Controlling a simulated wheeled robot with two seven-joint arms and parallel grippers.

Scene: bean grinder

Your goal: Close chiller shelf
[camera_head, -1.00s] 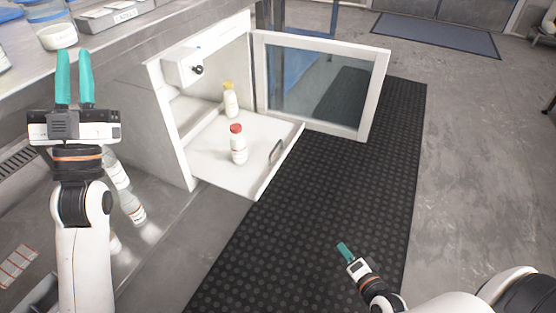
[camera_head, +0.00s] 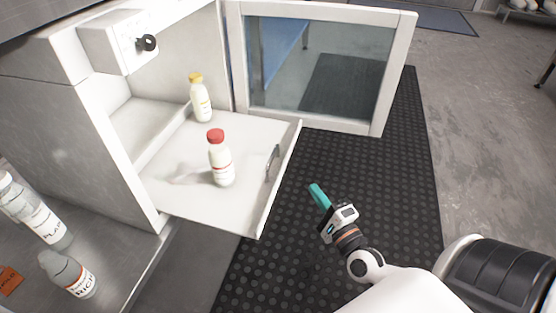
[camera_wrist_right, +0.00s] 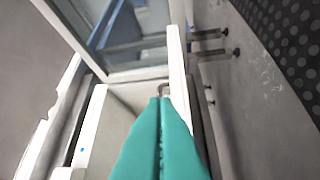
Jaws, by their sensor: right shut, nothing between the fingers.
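The chiller shelf (camera_head: 190,205) is a white pull-out tray, slid out of the white chiller cabinet in the head view. Its front panel (camera_head: 283,180) carries a grey handle (camera_head: 272,163). A red-capped bottle (camera_head: 220,160) and a yellow-capped bottle (camera_head: 200,98) stand upright on it. The glass door (camera_head: 320,75) is swung open behind the shelf. My right gripper (camera_head: 318,195) is shut and empty, to the right of the front panel and apart from it. In the right wrist view its teal fingers (camera_wrist_right: 162,135) are together and point towards a white panel edge. My left gripper is out of view.
A white box with a black knob (camera_head: 147,43) is fixed at the top of the cabinet. Labelled bottles (camera_head: 68,275) are on the metal surface at lower left. A black dotted mat (camera_head: 290,265) covers the floor in front, with clear room to the right.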

